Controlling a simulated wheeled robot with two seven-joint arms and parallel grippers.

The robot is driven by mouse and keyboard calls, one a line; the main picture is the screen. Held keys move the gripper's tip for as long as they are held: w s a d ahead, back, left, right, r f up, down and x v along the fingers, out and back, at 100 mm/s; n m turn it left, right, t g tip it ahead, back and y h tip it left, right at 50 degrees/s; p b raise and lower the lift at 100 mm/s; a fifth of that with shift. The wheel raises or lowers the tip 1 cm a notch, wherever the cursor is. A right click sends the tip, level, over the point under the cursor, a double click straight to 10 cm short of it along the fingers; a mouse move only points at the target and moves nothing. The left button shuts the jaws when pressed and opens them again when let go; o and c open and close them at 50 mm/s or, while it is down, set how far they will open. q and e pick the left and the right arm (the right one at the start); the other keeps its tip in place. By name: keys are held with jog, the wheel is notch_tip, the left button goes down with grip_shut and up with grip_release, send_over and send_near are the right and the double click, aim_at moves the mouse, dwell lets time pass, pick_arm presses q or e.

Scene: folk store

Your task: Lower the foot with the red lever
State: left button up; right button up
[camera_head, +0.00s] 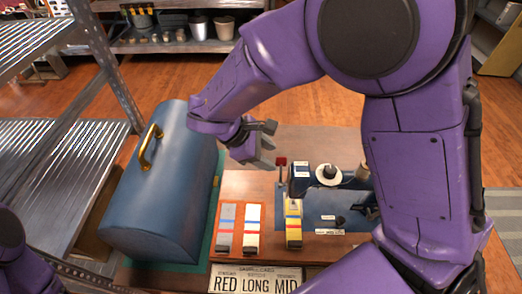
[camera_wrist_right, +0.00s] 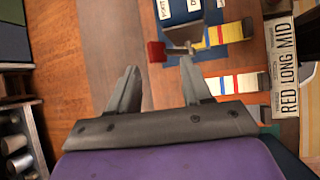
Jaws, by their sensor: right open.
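The blue sewing machine (camera_head: 300,172) stands on the wooden table, partly hidden by my right arm. Its red lever (camera_head: 281,161) sticks out at its left side; the red tip also shows in the right wrist view (camera_wrist_right: 155,52), on a metal bar. My right gripper (camera_head: 269,143) is open and empty, just up and left of the lever. In the right wrist view its fingers (camera_wrist_right: 160,67) point toward the lever, which appears just beyond the tips and between them. I cannot make out the foot. My left gripper is out of view.
A blue case (camera_head: 160,190) with a gold handle stands left. Striped cards (camera_head: 226,228) lie in front of the machine, with a sign (camera_head: 256,281) reading RED LONG MID at the front. A metal shelf (camera_head: 60,150) is at far left. Bare table shows behind the lever.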

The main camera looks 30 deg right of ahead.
aim_at(277, 162)
jog(key=shift+b+x, duration=0.35)
jog(key=shift+x, duration=1.2)
jog(key=shift+f+b, duration=0.15)
jog(key=shift+b, duration=0.45)
jog(key=shift+s, duration=0.1)
jog(key=s+a+b, duration=0.4)
jog(key=s, duration=0.2)
jog(key=shift+s+f, duration=0.2)
jog(key=shift+s, duration=0.1)
jog(key=shift+w+b, duration=0.1)
jog(key=shift+b, duration=0.2)
jog(key=shift+w+d+r, duration=0.25)
